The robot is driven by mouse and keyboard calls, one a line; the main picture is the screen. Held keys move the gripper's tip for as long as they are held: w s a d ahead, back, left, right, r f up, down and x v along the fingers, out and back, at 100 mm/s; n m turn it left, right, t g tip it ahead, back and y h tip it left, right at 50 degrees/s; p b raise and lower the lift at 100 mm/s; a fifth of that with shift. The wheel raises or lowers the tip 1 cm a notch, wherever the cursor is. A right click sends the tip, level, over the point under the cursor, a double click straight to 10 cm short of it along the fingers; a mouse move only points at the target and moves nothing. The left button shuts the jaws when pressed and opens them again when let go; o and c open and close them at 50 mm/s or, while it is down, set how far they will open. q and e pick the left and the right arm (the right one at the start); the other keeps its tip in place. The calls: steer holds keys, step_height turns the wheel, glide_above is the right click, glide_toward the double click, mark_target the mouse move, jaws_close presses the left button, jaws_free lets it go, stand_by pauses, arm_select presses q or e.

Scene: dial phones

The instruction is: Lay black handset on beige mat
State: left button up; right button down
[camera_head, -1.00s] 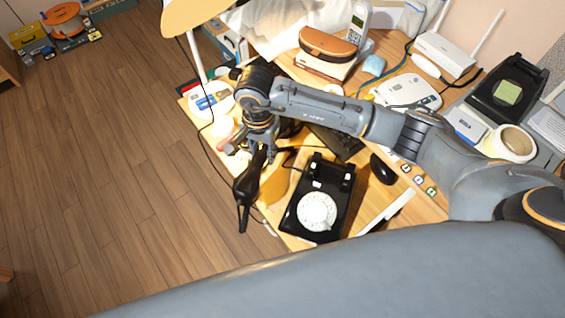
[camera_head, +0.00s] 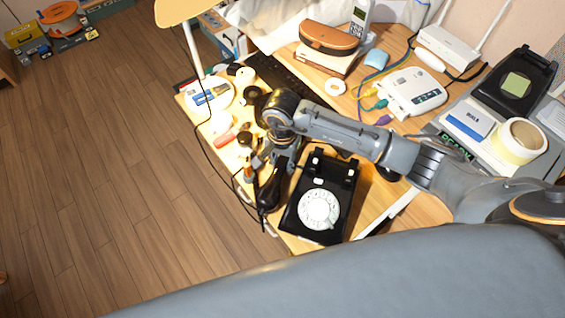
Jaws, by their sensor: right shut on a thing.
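The black handset (camera_head: 269,196) hangs from my right gripper (camera_head: 276,168), which is shut on it. It is close to the left side of the black rotary phone (camera_head: 342,178), over or at the desk's left front edge. Its lower end points toward the bottom of the view. The phone has a white dial and an empty cradle. I cannot make out the beige mat clearly; my arm, the gripper and the handset cover much of the desk there. I cannot tell whether the handset touches the surface. My left gripper is not in view.
A keyboard (camera_head: 290,82) lies behind my arm. A white router (camera_head: 447,47), a white box with cables (camera_head: 412,92) and a tape roll (camera_head: 519,141) stand at right.

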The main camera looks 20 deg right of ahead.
mark_target(283, 161)
steer(key=shift+f, duration=0.15)
steer(key=c, duration=1)
jaws_free()
steer(key=shift+c, duration=0.2)
step_height(283, 161, up, 12)
steer(key=shift+b, duration=0.45)
